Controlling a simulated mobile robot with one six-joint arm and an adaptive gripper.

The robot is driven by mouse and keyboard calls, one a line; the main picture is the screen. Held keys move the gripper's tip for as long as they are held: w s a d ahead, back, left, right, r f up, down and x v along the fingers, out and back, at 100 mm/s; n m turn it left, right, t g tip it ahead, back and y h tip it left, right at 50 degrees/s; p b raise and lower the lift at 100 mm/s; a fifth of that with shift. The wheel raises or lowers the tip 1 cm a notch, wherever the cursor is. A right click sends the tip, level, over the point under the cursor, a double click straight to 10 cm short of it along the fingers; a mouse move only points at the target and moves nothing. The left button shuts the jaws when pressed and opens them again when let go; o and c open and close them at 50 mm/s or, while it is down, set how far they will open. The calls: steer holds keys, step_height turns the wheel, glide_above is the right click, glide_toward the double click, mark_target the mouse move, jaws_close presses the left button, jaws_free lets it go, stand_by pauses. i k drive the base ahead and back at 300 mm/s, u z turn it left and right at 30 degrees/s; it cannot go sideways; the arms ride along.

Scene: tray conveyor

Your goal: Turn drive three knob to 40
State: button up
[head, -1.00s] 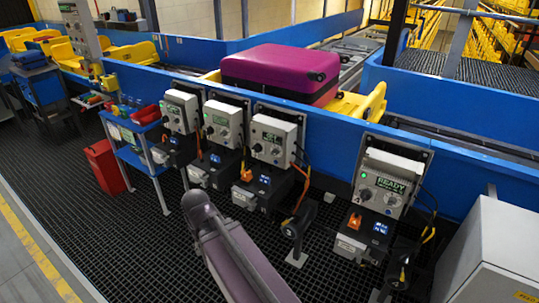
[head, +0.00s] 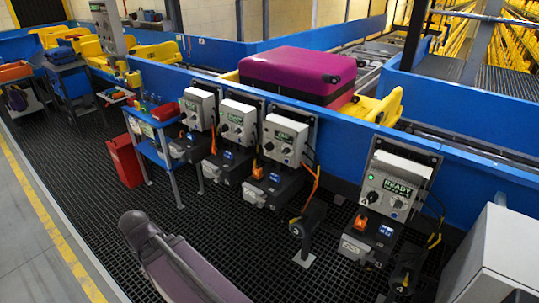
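Several grey drive boxes with knobs stand in a row along the blue conveyor wall. The first box (head: 197,107) and second box (head: 238,120) are at the left, and the third box (head: 285,138) is near the middle. A fourth box (head: 396,184), with a green READY display, stands apart at the right. The third box has a small dark knob (head: 287,152) on its front. My gripper is out of view; only an arm link shows at the bottom left.
A purple suitcase (head: 299,73) lies on a yellow tray on the conveyor. A blue cart (head: 152,139) and red bin (head: 125,161) stand left of the boxes. A grey cabinet (head: 496,255) fills the lower right. Dark grating floor (head: 90,210) is open at the left.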

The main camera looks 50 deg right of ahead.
mark_target(285, 126)
steer(key=u, duration=1.1)
steer(key=k, duration=1.1)
steer(key=z, duration=2.15)
